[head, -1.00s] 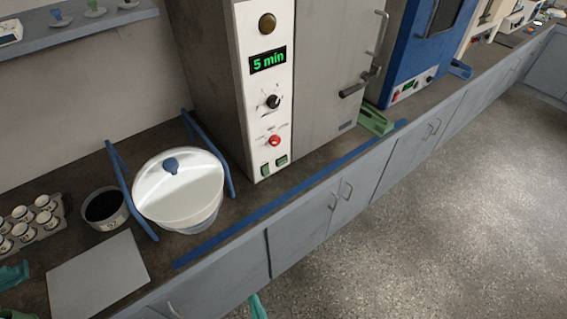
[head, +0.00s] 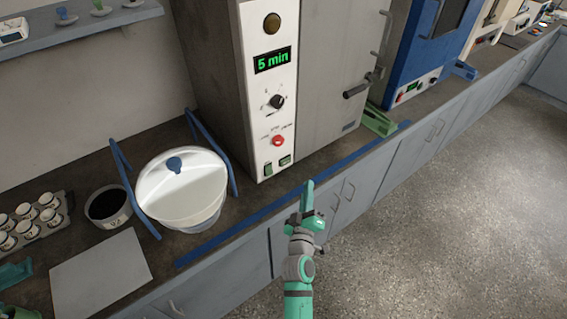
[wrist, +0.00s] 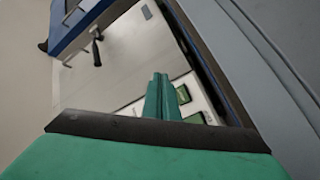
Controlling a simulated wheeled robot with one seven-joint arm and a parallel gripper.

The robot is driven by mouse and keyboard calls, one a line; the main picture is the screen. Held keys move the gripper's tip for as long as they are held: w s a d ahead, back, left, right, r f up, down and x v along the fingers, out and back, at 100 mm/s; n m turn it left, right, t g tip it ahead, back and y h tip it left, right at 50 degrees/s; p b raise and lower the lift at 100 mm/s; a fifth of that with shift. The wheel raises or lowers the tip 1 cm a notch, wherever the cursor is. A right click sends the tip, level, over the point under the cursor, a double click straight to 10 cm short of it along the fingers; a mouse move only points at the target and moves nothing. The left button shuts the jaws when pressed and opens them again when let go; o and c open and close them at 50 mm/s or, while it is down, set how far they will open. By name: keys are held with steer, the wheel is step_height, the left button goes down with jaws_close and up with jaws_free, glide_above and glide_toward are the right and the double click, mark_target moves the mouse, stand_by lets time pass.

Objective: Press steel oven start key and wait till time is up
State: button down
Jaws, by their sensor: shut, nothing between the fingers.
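The steel oven (head: 325,80) stands on the bench with its door shut. Its white control panel (head: 270,100) has a display (head: 272,61) reading "5 min", a black knob (head: 276,102), a red button (head: 278,141) and two green keys (head: 276,164) at the bottom. In the wrist view, green keys (wrist: 183,92) show beside my fingertips, partly hidden by them. My gripper (head: 307,186) is shut and empty, in front of the bench edge, below and to the right of the keys in the head view. It is apart from the panel. Key labels are too small to read.
A white lidded pot (head: 180,190) between blue rails stands left of the oven. A dark-filled bowl (head: 107,205) and a rack of small cups (head: 30,220) are further left. A blue oven (head: 425,55) stands right. A blue strip (head: 245,222) runs along the bench front.

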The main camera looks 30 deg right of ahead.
mark_target(286, 161)
steer(key=shift+s+d, duration=0.1)
steer(key=shift+d, duration=0.1)
steer(key=shift+a, duration=0.1)
steer(key=w, duration=0.4)
steer(key=w+a, duration=0.1)
steer(key=w, duration=0.2)
steer(key=shift+r, duration=0.1)
steer(key=shift+w, duration=0.4)
steer(key=shift+w+d, duration=0.35)
steer(key=shift+w, duration=0.15)
steer(key=shift+w+a, duration=0.1)
steer(key=shift+a, duration=0.15)
steer(key=shift+w, duration=0.2)
